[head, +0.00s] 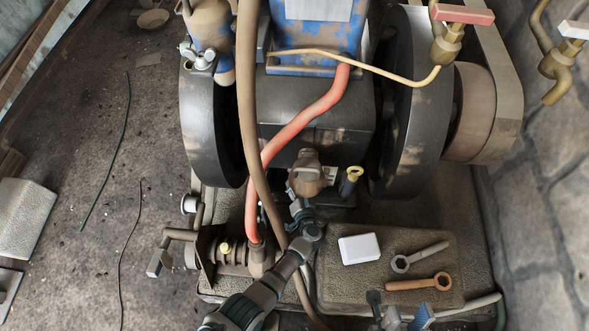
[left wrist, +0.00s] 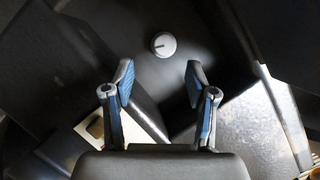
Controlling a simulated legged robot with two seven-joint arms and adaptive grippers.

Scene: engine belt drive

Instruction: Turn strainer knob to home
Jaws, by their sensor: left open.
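In the left wrist view a small round light-grey knob (left wrist: 163,44) with a dark pointer mark toward the left sits on a dark surface. My left gripper (left wrist: 158,78) is open and empty, its two blue-padded fingers below the knob in the picture and apart from it. In the head view my left arm reaches up the middle toward the engine block; its fingers and the knob cannot be made out there. My right gripper (head: 398,308) is at the bottom edge, partly cut off. Its fingers are apart with nothing seen between them.
The engine has two black flywheels (head: 208,125) and a belt (head: 490,80) at right. A red hose (head: 300,122) and brown hose (head: 248,100) run beside my left arm. A white block (head: 359,248), grey wrench (head: 420,256) and brown wrench (head: 419,284) lie on the mat (head: 335,282).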

